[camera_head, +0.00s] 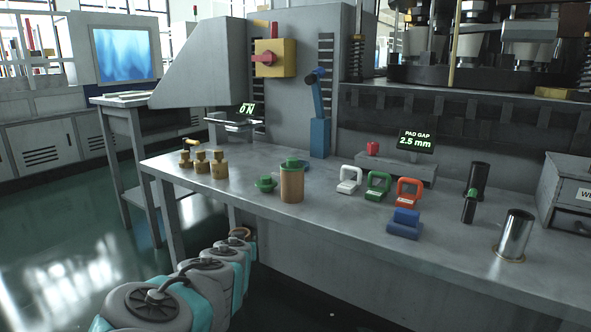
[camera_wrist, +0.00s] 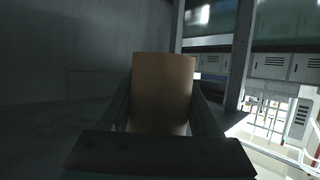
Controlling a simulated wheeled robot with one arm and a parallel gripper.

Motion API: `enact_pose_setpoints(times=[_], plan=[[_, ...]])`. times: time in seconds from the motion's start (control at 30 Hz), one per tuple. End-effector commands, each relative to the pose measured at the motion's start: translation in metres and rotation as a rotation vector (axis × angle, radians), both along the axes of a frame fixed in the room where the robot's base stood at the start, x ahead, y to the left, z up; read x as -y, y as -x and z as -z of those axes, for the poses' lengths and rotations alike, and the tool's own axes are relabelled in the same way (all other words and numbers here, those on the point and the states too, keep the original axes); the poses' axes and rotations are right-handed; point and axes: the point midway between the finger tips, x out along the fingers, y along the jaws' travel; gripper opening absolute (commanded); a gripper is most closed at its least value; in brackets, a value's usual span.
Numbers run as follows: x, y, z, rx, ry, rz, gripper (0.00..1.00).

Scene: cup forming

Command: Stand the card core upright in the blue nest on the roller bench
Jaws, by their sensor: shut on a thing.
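In the wrist view my gripper (camera_wrist: 162,112) is shut on the card core (camera_wrist: 164,82), a plain tan tube. One dark finger lies on each side of it, and its lower part is hidden behind the gripper. In the head view the fingers are hidden by my arm.
A tan cylinder with a green top (camera_head: 291,184) stands on the bench beside a green knob (camera_head: 265,184). Brass weights (camera_head: 219,167) stand left. White, green and red pieces (camera_head: 409,192), dark cylinders (camera_head: 478,180) and a shiny metal cup (camera_head: 515,235) stand right.

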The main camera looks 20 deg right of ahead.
Motion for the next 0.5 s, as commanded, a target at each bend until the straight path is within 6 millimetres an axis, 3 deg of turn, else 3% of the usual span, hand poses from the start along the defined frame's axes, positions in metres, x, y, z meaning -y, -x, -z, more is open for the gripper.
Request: enact_pose_setpoints(times=[0.27, 0.5], plan=[[-0.001, -0.001, 0.003, -0.003, 0.001, -0.011, 0.09], [-0.006, -0.012, 0.031, -0.006, 0.0, -0.113, 0.09]])
